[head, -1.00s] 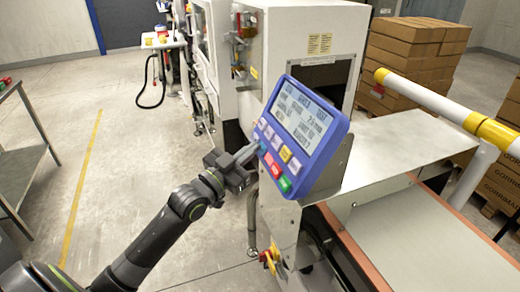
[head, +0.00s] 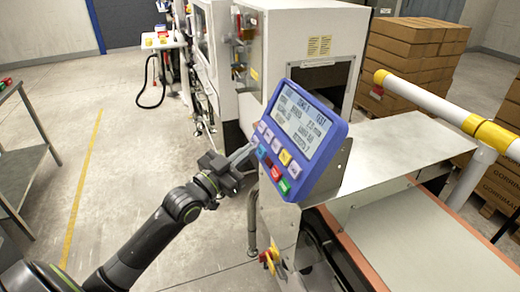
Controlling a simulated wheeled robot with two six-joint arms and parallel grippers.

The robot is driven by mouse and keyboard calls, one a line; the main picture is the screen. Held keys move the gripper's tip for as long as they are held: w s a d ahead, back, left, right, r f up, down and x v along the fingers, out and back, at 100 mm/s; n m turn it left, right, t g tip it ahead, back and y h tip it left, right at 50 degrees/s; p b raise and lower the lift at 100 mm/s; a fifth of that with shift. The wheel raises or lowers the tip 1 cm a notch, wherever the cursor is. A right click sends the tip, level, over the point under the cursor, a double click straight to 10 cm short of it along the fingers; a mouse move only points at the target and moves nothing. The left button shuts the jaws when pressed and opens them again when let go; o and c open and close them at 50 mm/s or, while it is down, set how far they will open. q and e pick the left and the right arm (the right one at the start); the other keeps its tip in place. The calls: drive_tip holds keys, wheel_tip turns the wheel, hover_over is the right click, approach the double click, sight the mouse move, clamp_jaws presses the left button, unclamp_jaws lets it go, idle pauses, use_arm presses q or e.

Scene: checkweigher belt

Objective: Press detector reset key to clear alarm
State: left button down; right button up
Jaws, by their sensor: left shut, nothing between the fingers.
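The blue control panel (head: 327,163) stands tilted on the front of the checkweigher, with a grey text screen (head: 300,121) above rows of coloured keys. I see white keys, a yellow key (head: 285,157), a red key (head: 276,173) and a green key (head: 284,185). Which key is the detector reset cannot be read. My left gripper (head: 250,151) is shut and empty, its tips at the panel's left edge. I cannot tell whether they touch it. My right gripper is not in view.
A white machine cabinet (head: 290,40) stands behind the panel. The conveyor belt (head: 420,240) runs at the right, beside a white and yellow rail (head: 430,95). Stacked cartons (head: 415,50) stand behind. A metal table (head: 25,160) is at the far left, with open floor between.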

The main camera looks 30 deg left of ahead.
use_arm(q)
drive_tip(key=shift+s+a+r+p, duration=0.6)
drive_tip(key=shift+s+a+p, duration=0.2)
drive_tip(key=shift+p, duration=0.4)
drive_tip(key=shift+s+a+r+p, duration=0.6)
drive_tip(key=shift+s+p, duration=0.3)
drive_tip(key=shift+p, duration=0.3)
drive_tip(key=s+a+r+p, duration=0.2)
drive_tip(key=s+a+p, duration=0.1)
drive_tip(key=p, duration=0.3)
drive_tip(key=shift+s+a+r, duration=0.3)
drive_tip(key=shift+s, duration=0.25)
drive_tip(key=shift+f, duration=0.1)
